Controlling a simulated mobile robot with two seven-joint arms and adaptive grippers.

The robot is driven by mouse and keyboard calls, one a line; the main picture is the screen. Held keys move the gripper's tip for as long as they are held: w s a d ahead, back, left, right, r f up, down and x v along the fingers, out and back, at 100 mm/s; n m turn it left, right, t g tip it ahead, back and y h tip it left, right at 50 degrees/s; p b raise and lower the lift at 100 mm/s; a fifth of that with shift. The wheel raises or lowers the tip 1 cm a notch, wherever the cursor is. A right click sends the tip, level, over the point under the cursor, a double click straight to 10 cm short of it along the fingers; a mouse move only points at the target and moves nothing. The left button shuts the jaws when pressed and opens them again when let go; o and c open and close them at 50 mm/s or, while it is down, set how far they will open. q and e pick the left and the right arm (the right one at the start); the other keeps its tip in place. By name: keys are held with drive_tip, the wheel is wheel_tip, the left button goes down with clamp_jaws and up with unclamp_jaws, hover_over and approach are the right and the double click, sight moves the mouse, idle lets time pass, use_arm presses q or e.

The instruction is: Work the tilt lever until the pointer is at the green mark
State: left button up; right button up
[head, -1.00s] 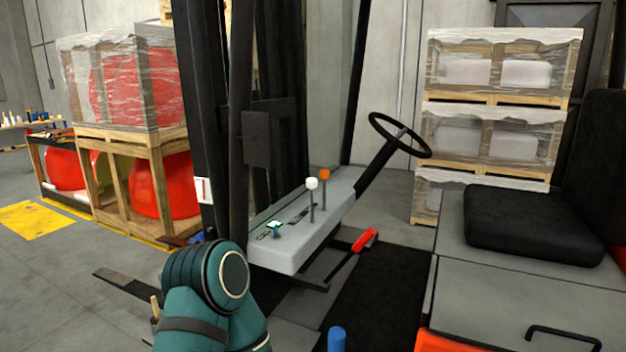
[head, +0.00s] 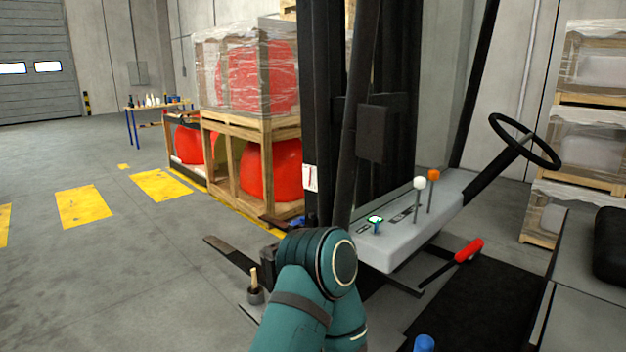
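A grey control console (head: 408,240) stands in front of the black mast. It carries a lever with a white knob (head: 420,183), a lever with an orange knob (head: 433,175), and a short lever with a green-topped knob (head: 376,221). I cannot tell from the markings which is the tilt lever. A small white plate with a thin reddish line (head: 310,178) is on the mast's left side. It is too small to read a pointer or green mark. A teal arm of mine is in front of the console; neither gripper is in view.
A black steering wheel (head: 525,140) and a red-handled lever (head: 468,251) are at the right. A fork (head: 232,256) lies low at the left. A wooden crate with red nosecones (head: 268,170) stands behind. The floor at left is open, with yellow markings (head: 84,206).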

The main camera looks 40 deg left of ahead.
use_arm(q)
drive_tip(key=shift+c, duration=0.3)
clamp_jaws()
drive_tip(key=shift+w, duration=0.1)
